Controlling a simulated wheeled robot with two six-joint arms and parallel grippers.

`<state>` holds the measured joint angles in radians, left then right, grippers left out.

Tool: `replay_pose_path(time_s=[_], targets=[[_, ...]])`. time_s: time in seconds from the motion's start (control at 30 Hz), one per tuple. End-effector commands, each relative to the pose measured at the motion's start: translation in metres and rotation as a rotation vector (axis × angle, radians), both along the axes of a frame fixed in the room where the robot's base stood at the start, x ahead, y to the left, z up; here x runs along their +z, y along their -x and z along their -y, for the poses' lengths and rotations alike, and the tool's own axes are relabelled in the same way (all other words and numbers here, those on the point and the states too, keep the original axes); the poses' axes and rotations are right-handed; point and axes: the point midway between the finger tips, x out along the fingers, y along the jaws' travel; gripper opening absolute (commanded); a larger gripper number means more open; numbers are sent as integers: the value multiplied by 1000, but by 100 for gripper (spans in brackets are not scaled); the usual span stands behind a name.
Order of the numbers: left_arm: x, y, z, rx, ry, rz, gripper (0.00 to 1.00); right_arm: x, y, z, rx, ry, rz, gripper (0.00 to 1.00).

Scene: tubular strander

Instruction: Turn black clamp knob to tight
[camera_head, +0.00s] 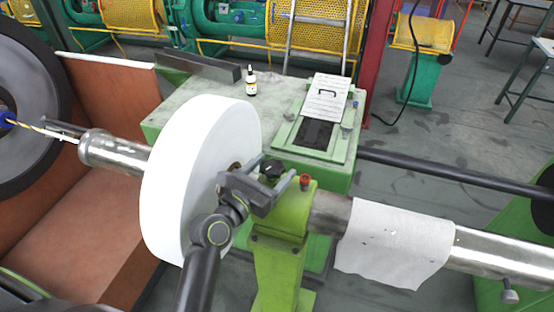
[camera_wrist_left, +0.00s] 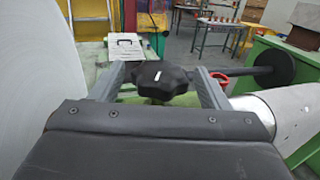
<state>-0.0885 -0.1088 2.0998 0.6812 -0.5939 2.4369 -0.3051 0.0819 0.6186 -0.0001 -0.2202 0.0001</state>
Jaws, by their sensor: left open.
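The black clamp knob (camera_head: 271,169) sits on top of the green clamp stand (camera_head: 281,215), just right of the large white roll. In the left wrist view the knob (camera_wrist_left: 160,79) is a lobed black knob with a small white mark on its front. My left gripper (camera_head: 277,177) is open, with one finger on each side of the knob. In the left wrist view the fingers (camera_wrist_left: 160,85) stand apart from the knob, with gaps visible on both sides. My right gripper is not in view.
The white roll (camera_head: 195,180) stands close on the left. A small red knob (camera_head: 305,181) is just right of my gripper. A steel tube with a white cloth (camera_head: 393,245) extends right. A green cabinet (camera_head: 205,105) with a small bottle (camera_head: 251,82) stands behind.

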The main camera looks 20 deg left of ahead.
Motion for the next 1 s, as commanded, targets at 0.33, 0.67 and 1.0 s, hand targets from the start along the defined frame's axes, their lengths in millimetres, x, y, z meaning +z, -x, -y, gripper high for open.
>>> replay_pose_path(time_s=[0.33,0.67,1.0], targets=[[0,-23,8,1,-2,0,70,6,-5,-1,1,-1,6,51],[-1,-23,8,1,-2,0,57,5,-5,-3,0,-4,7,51],[-1,-23,7,-4,-2,0,25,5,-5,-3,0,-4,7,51]])
